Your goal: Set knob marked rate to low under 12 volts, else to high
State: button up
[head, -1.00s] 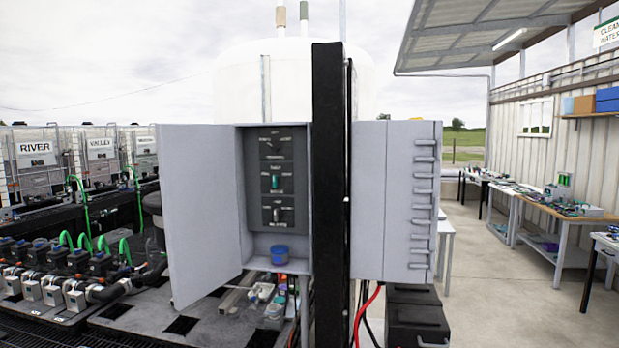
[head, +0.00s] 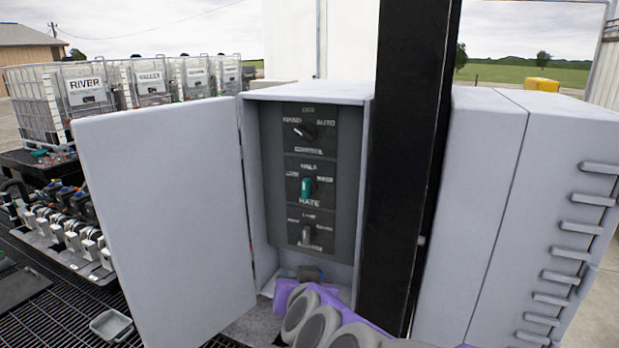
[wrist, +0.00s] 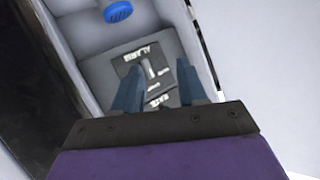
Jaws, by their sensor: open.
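The knob marked rate (head: 306,188) is teal and sits on the middle dark plate inside the open grey cabinet. It stands about upright, between small labels at left and right that are hard to read. My gripper (wrist: 162,66) is open and empty in the wrist view, with two blue-grey fingers pointing into the cabinet. The alarm knob (wrist: 150,70) shows between the fingertips, and the rate label is upside down below it. The rate knob is hidden there behind my gripper. In the head view my purple arm reaches into the cabinet bottom. No voltage reading is legible.
The control knob (head: 308,131) is above the rate knob, and the alarm knob (head: 306,234) is below. The open cabinet door (head: 165,200) stands at left, a black post (head: 410,160) at right. A blue round part (wrist: 117,11) shows in the wrist view.

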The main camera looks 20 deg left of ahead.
aim_at(304, 190)
jog(key=w+a+r+m+t+h+p, duration=0.1)
jog(key=w+a+r+t+p, duration=0.15)
jog(key=a+r, duration=0.35)
jog(key=s+d+r+m+t+h+p, duration=0.2)
jog(key=s+r+m+t+h+p, duration=0.1)
jog(key=s+r+t+h+p, duration=0.3)
jog(key=shift+g+h, duration=0.7)
jog(key=shift+g, duration=0.05)
jog(key=w, duration=0.5)
jog(key=w+a+p, duration=0.1)
jog(key=w, duration=1.1)
jog(key=shift+w+a+f+p, duration=0.15)
jog(key=shift+a+f+p, duration=0.15)
jog(key=shift+f+p, duration=0.1)
jog(key=shift+w+d+r, duration=0.15)
jog(key=shift+d, duration=0.75)
jog(key=shift+d+r, duration=0.1)
jog(key=shift+d, duration=0.15)
jog(key=shift+c, duration=1.4)
jog(key=shift+a, duration=0.65)
jog(key=c, duration=0.4)
jog(key=shift+d, duration=0.2)
grip_shut()
